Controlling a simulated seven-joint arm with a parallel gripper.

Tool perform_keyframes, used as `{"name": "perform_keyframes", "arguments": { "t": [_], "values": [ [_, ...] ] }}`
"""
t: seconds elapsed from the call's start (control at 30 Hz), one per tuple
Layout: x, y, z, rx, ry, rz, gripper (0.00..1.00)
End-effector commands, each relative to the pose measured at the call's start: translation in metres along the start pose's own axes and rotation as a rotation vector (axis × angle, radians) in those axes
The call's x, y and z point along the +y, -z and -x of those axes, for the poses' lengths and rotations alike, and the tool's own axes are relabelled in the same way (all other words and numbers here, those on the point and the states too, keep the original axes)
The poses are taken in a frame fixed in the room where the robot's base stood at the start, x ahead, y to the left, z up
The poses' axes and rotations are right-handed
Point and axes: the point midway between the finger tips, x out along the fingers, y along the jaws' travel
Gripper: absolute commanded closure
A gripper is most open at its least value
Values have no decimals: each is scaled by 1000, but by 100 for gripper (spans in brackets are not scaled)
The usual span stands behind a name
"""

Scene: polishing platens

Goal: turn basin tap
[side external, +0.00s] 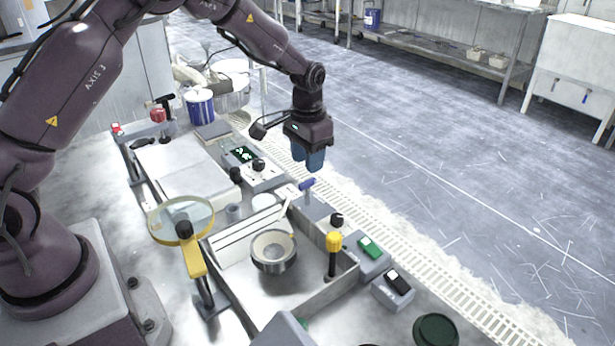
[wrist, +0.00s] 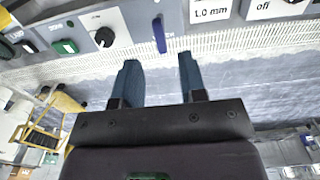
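A blue lever (side external: 307,184), which looks like the tap handle, stands on a grey housing (side external: 312,207) at the basin's back edge. The lever also shows in the wrist view (wrist: 159,35), upright in the picture just beyond my fingertips. The basin (side external: 227,249) is a rectangular grey-walled tray with a round metal bowl (side external: 273,262) in it. My gripper (side external: 316,168) has blue fingers pointing down, above and slightly beyond the lever. In the wrist view my gripper (wrist: 158,60) is open and empty, with the lever apart from both fingers.
A black knob (side external: 336,220), a yellow-topped post (side external: 333,243) and a green switch (side external: 369,247) stand near the lever. A yellow-framed magnifier (side external: 181,220) is left of the basin. Two black knobs (side external: 258,165) sit on a panel to the left. Open floor lies beyond the grating.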

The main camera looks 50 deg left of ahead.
Motion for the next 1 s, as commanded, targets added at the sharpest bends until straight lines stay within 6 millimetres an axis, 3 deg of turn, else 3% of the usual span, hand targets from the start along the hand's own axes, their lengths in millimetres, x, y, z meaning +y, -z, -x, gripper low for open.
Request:
{"name": "perform_keyframes", "arguments": {
  "t": [0.1, 0.3, 0.67, 0.7, 0.87, 1.0],
  "values": [
    [0, 0, -24, -3, 0, 0, 62],
    [0, 0, -47, -1, 0, -1, 62],
    [0, 0, -53, 1, 0, 0, 62],
    [0, 0, -53, 1, 0, 0, 64],
    [0, 0, -53, 1, 0, 0, 100],
    [0, 0, -52, 1, 0, 0, 100]
  ]
}}
